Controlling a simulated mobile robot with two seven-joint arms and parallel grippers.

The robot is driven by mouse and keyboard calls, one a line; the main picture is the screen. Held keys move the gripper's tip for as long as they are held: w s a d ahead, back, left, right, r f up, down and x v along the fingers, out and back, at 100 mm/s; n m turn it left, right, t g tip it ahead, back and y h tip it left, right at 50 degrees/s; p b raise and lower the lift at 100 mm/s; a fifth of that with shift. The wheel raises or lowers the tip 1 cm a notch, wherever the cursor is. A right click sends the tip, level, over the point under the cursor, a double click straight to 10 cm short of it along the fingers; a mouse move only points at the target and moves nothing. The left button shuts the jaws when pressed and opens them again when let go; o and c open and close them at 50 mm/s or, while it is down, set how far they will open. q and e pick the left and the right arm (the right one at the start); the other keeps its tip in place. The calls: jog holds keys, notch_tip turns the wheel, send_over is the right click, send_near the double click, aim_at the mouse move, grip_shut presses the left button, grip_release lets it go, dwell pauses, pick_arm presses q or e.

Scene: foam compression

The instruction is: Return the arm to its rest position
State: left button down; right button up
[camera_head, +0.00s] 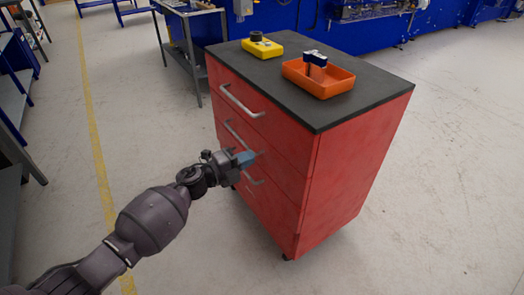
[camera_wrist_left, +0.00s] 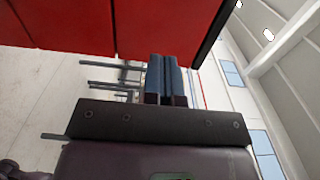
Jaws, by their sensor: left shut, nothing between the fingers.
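My left arm comes in from the lower left in the head view. Its gripper (camera_head: 246,158) is in front of the red drawer cabinet (camera_head: 335,175), near the lower handles; I cannot tell whether it touches the front. In the left wrist view the two blue-grey fingers (camera_wrist_left: 166,78) are together with nothing between them. The red cabinet front (camera_wrist_left: 70,25) fills the upper left of that view. My right gripper is not in view.
On the dark cabinet top (camera_head: 345,115) stand a yellow box (camera_head: 262,49) with a black round part and an orange tray (camera_head: 335,86) holding a blue and dark item (camera_head: 315,62). A grey metal table (camera_head: 185,50) stands behind left. The floor right of the cabinet is clear.

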pick_arm(q)
jog(key=s+a+r+n+t+y+p, duration=0.1)
jog(key=s+a+r+n+t+y, duration=0.2)
jog(key=a+r+n+t+y, duration=0.75)
jog(key=s+a+f+n+g+y+p, duration=0.1)
jog(key=s+a+f+n+g, duration=0.2)
jog(key=s, duration=0.9)
jog(key=s+a+f+n+g+y+p, duration=0.2)
jog(key=s+a+f+n, duration=0.3)
jog(key=s, duration=0.8)
jog(key=s+a+f+n+g+y+p, duration=0.1)
jog(key=s+a+f+n+g, duration=0.3)
jog(key=s+f+n, duration=0.5)
jog(key=s+f+p, duration=0.1)
jog(key=s, duration=0.3)
jog(key=shift+s+f, duration=0.15)
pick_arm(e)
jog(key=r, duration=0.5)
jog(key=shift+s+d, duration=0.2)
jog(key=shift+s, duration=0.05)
pick_arm(q)
jog(key=shift+n+g+y, duration=0.25)
